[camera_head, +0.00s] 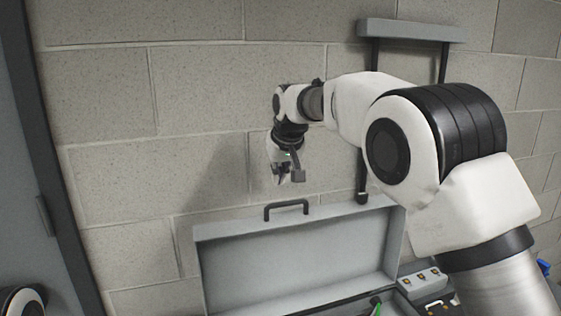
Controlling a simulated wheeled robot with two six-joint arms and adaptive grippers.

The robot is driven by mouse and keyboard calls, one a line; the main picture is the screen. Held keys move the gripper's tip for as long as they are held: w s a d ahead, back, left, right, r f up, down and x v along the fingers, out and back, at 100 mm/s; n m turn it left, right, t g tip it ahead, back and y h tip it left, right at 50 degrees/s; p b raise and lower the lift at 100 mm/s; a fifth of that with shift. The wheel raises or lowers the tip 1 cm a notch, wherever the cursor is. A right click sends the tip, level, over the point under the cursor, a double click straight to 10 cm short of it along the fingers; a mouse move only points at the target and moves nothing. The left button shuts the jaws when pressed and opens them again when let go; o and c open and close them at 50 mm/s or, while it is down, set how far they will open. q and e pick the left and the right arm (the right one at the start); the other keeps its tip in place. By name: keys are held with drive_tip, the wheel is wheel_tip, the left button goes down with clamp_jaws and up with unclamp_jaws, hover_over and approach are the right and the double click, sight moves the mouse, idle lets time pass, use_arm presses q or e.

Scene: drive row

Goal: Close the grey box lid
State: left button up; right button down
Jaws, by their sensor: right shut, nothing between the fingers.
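The grey box lid (305,262) stands raised at the bottom middle, close to the block wall, with its inner face toward me. A dark handle (286,208) sits on its top edge. The lower part of the box is mostly cut off by the bottom of the view; a green item (375,305) shows inside it at the right. My right gripper (284,181) is shut and empty, pointing down just above the handle in the picture. Whether it is behind the lid or directly over it is hard to tell. My left gripper is not in view.
A block wall (110,110) fills the background. A grey bracket (411,30) is fixed on it at the upper right, partly behind my right arm. A small grey panel with switches (421,281) stands right of the box. A dark-edged door (22,170) is at the left.

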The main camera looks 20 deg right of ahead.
sight(280, 215)
drive_tip(key=w+x, duration=0.1)
drive_tip(key=x, duration=0.4)
drive_tip(key=s, duration=0.2)
drive_tip(key=s+p, duration=0.1)
drive_tip(key=s, duration=0.2)
drive_tip(key=shift+s+d+r, duration=0.1)
drive_tip(key=shift+s+r, duration=0.1)
drive_tip(key=shift+r, duration=0.05)
drive_tip(key=shift+w+f, duration=0.4)
drive_tip(key=shift+w, duration=0.15)
drive_tip(key=shift+s, duration=0.1)
